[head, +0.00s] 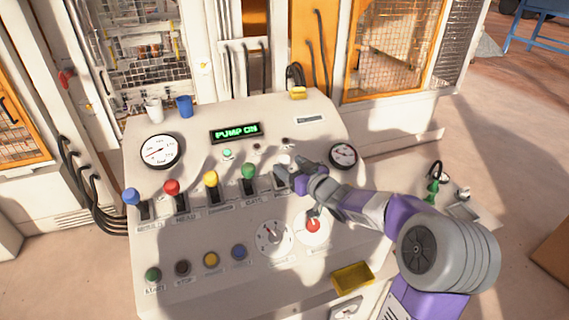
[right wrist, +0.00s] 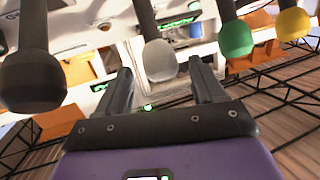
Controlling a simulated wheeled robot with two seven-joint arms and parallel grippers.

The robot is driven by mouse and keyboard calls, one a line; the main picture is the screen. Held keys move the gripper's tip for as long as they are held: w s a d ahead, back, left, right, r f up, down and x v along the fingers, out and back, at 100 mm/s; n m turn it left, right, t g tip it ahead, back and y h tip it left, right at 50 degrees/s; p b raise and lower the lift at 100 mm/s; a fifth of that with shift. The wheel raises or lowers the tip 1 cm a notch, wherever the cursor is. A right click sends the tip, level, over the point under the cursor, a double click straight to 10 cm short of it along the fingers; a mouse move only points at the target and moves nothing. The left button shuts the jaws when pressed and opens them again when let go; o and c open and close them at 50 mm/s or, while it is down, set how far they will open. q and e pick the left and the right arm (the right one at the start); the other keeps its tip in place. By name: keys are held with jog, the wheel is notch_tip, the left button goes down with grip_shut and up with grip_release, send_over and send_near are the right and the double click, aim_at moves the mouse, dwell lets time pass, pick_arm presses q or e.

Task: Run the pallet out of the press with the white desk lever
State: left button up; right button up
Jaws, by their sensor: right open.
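The white desk lever's knob (head: 283,160) stands in the row of levers on the control desk, right of the green lever (head: 249,171). My right gripper (head: 291,176) is at this lever and partly covers it. In the right wrist view my open gripper (right wrist: 160,68) has the white knob (right wrist: 160,60) between its fingertips or just beyond them, with gaps on both sides. I cannot tell the exact depth. The pallet cannot be made out. My left gripper is out of view.
Red (head: 171,187), yellow (head: 211,179) and blue (head: 131,197) levers stand to the left. A black knob (right wrist: 33,82) is beside the white one in the right wrist view. The desk display (head: 235,132) reads "PUMP ON". Two cups stand at the desk's back left.

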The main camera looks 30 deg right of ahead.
jog(key=shift+s+d+r, duration=0.1)
jog(key=shift+s+r, duration=0.05)
jog(key=shift+s, duration=0.75)
jog(key=shift+s+r, duration=0.1)
jog(key=shift+s, duration=0.8)
